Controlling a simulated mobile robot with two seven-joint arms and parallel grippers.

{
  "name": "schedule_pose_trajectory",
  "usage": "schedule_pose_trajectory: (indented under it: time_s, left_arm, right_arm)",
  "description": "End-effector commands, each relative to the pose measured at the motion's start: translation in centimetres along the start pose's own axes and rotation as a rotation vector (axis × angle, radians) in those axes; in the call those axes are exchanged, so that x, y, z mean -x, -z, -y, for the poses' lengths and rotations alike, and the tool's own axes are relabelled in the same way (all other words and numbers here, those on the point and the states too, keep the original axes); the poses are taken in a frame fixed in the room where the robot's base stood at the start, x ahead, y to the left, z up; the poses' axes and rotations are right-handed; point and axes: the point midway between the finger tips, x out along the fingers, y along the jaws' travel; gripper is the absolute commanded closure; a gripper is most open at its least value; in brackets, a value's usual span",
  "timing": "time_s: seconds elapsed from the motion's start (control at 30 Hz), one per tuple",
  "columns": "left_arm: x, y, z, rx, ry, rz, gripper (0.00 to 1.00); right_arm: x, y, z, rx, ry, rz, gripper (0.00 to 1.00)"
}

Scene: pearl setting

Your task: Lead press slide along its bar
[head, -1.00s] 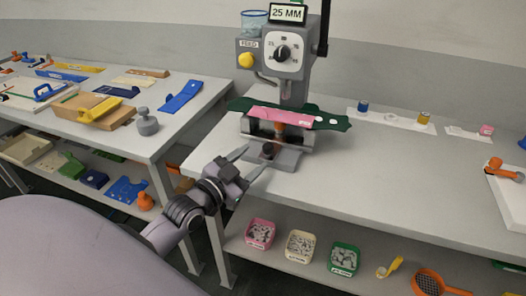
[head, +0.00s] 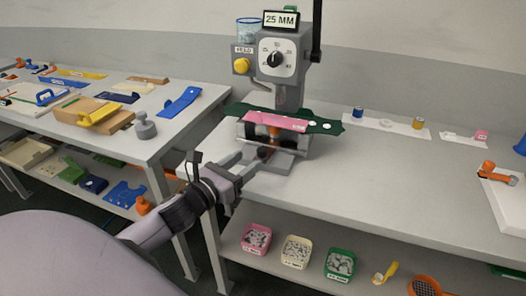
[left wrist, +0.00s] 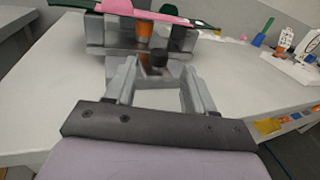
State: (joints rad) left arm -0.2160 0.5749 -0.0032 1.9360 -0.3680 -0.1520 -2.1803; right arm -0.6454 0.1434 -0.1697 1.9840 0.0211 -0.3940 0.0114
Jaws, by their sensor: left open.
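The grey press (head: 284,75) stands on the right table under a "25 MM" sign. A green strip (head: 325,126) and a pink piece (head: 275,121) lie across its bed. Below them is an orange cylinder (head: 274,132), also in the left wrist view (left wrist: 144,32). In front of it a small dark knob (head: 263,153) sits on the low grey base; it also shows in the left wrist view (left wrist: 157,62). Which part is the slide is hard to tell. My left gripper (head: 249,163) is open, its fingers pointing at the knob and reaching either side of it, apparently not closed on it. My right gripper is not in view.
A yellow button (head: 241,66) and a dial (head: 276,59) are on the press, with a black lever (head: 317,32) at its right. Bins of small parts (head: 296,251) stand on the lower shelf.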

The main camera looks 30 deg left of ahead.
Motion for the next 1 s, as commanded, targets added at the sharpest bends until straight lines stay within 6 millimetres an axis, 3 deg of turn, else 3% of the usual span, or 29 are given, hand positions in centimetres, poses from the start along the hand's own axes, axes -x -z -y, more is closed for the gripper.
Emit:
schedule_pose_trajectory:
  time_s: [0.17, 0.7, 1.0]
  left_arm:
    - [-0.6, 0.0, 0.0, -0.044, 0.001, 0.001, 0.46]
    - [-6.4, 0.0, 0.0, -0.037, 0.000, 0.001, 0.46]
    - [-7.2, 0.0, 0.0, -0.037, 0.001, 0.000, 0.46]
  right_arm:
    - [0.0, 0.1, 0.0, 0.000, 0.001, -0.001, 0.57]
    - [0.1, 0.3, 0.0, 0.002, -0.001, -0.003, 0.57]
    - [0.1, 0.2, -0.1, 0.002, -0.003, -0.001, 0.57]
